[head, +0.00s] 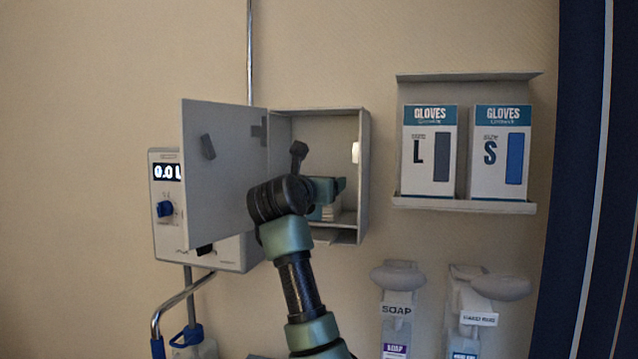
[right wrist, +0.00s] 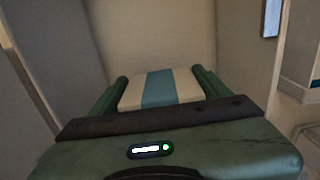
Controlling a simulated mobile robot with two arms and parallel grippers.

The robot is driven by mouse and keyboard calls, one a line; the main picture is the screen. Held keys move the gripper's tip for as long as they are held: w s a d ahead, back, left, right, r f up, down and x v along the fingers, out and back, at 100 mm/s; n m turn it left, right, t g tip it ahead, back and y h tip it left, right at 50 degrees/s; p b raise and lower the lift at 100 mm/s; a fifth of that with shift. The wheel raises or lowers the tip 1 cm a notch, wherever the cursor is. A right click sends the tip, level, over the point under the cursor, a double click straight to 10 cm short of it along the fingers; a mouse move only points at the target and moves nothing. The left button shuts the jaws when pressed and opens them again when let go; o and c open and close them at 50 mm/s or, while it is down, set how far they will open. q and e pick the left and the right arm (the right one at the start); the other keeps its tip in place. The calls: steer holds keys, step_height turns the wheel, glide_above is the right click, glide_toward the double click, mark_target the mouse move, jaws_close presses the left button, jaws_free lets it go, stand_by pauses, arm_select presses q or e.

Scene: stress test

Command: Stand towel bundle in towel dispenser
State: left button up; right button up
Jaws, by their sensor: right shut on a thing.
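The towel dispenser (head: 365,180) is a grey wall box with its door (head: 228,150) swung open to the left. My right gripper (head: 332,188) reaches into its opening. In the right wrist view, my right gripper (right wrist: 160,80) is shut on the towel bundle (right wrist: 185,86), a white block with a blue band, one finger on each side. In the head view, white layers of the bundle (head: 331,212) show below the gripper, inside the box. My wrist hides part of the bundle, and I cannot tell whether it touches the box floor. My left gripper is not in view.
A shelf (head: 466,205) with two glove boxes marked L (head: 430,150) and S (head: 500,150) hangs to the right. Soap dispensers (head: 397,310) are below it. A wall unit with a display (head: 166,172) stands partly behind the open door.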

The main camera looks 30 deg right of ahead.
steer(key=o, duration=1.3)
steer(key=shift+f, duration=0.1)
steer(key=shift+o, duration=1)
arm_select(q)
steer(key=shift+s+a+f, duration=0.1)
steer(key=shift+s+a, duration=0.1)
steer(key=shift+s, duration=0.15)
arm_select(e)
steer(key=shift+a+r, duration=0.1)
steer(key=shift+r, duration=0.1)
arm_select(q)
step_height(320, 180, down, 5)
steer(key=b, duration=0.4)
steer(key=shift+b, duration=0.4)
arm_select(e)
steer(key=v, duration=1.2)
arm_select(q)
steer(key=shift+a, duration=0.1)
arm_select(e)
steer(key=shift+f, duration=0.1)
